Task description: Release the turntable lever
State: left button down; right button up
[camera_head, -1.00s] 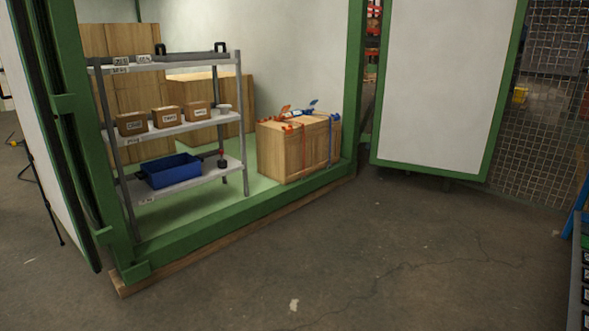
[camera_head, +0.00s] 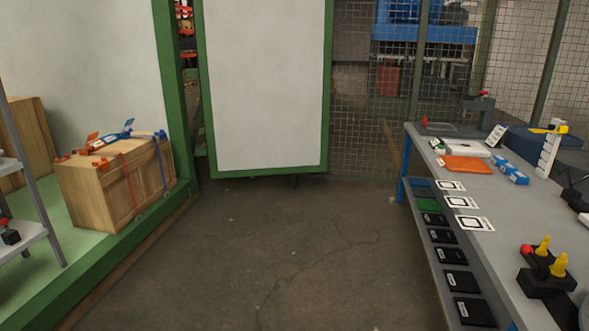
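Neither of my grippers shows in the head view. I cannot tell for certain which thing is the turntable lever. At the far right, a dark blue rounded platform (camera_head: 540,139) stands behind the grey workbench, partly hidden by things in front. A white stepped post with a yellow top (camera_head: 549,152) stands at the bench's back right. A grey device with a red knob (camera_head: 481,104) stands at the bench's far end. A black block with two yellow pegs and a red knob (camera_head: 546,278) is at the near right.
The grey workbench (camera_head: 500,240) fills the right side, with an orange tray (camera_head: 466,165) and white marker cards on it. A strapped wooden crate (camera_head: 115,185) sits in the green-framed container at left. The concrete floor (camera_head: 270,260) between is clear.

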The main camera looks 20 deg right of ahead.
aim_at(542, 274)
jog(key=i+z, duration=0.8)
jog(key=i+j+z, duration=0.2)
jog(key=z, duration=0.25)
jog(key=i+j+z, duration=0.1)
jog(key=i+z, duration=0.3)
jog(key=i+j+z, duration=0.15)
jog(key=z, duration=0.3)
jog(key=i+j+z, duration=0.2)
jog(key=j+z, duration=0.2)
jog(key=i+j+z, duration=0.2)
jog(key=z, duration=0.25)
jog(key=i+j+z, duration=0.15)
jog(key=j+z, duration=0.25)
jog(key=i+j+z, duration=0.1)
jog(key=z, duration=0.35)
jog(key=j+z, duration=1.25)
jog(key=j, duration=0.3)
